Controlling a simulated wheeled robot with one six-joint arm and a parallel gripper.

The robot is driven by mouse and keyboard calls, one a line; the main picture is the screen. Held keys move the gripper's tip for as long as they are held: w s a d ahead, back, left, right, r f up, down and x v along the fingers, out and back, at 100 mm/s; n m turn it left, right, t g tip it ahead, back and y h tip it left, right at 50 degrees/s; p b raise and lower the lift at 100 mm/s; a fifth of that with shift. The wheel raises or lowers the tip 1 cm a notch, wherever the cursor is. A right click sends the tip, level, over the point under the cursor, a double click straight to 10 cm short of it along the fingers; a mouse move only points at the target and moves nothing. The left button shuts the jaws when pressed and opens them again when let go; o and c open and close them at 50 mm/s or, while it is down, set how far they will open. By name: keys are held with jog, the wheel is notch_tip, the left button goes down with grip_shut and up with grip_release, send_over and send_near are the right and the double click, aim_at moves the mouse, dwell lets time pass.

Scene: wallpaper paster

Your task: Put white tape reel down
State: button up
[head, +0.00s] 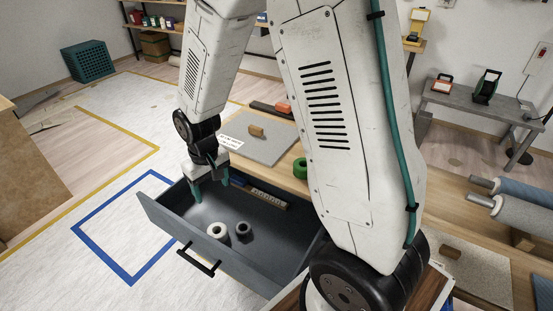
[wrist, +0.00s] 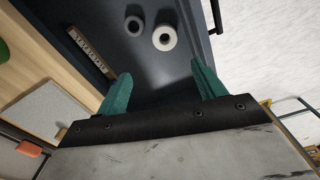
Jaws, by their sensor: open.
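The white tape reel (head: 217,231) stands on the floor of an open dark grey drawer (head: 160,219), near its front wall. A grey reel (head: 243,229) is close to its right. In the wrist view the white tape reel (wrist: 163,37) is at the top, beside the grey reel (wrist: 134,26). My gripper (head: 211,188) is over the back left part of the drawer, apart from both reels. In the wrist view its two teal fingers (wrist: 160,82) are spread wide with nothing between them.
A marked wooden strip (head: 269,199) lies along the drawer's back side. A green roll (head: 300,168) and a grey board (head: 262,145) are on the wooden bench behind. The left part of the drawer floor is clear. The drawer's black handle (head: 197,261) sticks out in front.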

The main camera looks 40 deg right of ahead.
jog(key=s+d+r, duration=0.2)
jog(key=s+r, duration=0.6)
jog(key=r, duration=0.7)
jog(key=s+d+r, duration=0.1)
jog(key=s+r, duration=0.3)
jog(key=s, duration=0.4)
jog(key=s+r+m+t, duration=0.1)
jog(key=s+r, duration=0.3)
jog(key=s, duration=0.4)
jog(key=shift+d, duration=0.4)
